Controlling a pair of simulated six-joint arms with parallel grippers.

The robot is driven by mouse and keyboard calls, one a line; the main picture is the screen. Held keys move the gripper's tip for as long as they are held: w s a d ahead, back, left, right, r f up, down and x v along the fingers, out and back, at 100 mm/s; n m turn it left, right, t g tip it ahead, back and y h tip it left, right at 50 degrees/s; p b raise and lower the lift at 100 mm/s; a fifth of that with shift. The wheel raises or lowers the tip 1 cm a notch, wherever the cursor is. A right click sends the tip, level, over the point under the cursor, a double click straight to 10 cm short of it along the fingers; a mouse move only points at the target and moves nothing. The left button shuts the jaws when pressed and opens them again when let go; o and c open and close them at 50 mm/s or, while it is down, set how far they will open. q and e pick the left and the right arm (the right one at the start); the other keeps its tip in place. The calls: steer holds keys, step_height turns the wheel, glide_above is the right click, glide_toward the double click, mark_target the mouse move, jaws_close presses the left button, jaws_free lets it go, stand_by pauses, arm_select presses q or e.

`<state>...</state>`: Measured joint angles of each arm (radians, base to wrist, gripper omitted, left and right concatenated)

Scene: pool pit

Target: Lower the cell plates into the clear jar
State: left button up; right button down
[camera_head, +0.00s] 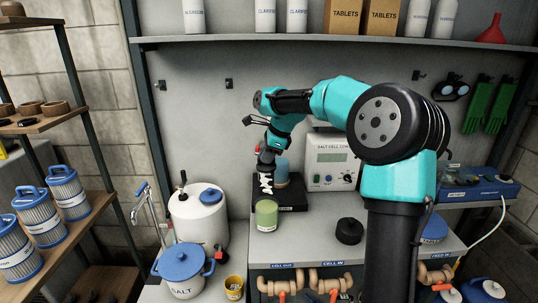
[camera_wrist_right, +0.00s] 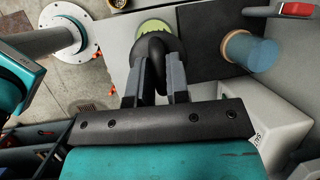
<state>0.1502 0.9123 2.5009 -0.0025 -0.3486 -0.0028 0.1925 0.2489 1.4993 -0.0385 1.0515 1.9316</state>
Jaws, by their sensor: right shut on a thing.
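My right gripper (camera_head: 266,158) is shut on the black curved handle (camera_wrist_right: 152,48) of the cell plates. The dark and pale plates (camera_head: 266,183) hang below it in the head view. A jar with green contents (camera_head: 266,217) stands directly beneath them on the bench. In the wrist view the green jar (camera_wrist_right: 154,27) shows beyond the held handle, partly covered by it. I cannot tell whether the plates' lower end is above the rim or inside it. My left gripper is not in view.
A blue-and-tan cylinder (camera_wrist_right: 263,54) stands close by on a black base (camera_head: 292,198). A white salt cell controller (camera_head: 331,161) is behind, and a black round cap (camera_head: 349,231) lies at right. A white canister (camera_head: 199,217) and blue-lidded salt pot (camera_head: 182,271) stand left.

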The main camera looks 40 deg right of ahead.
mark_target(267, 192)
steer(key=shift+f, duration=0.1)
steer(key=shift+f, duration=7.35)
steer(key=c, duration=1)
jaws_free()
steer(key=shift+r, duration=0.1)
steer(key=v, duration=1.7)
steer(key=shift+r, duration=0.1)
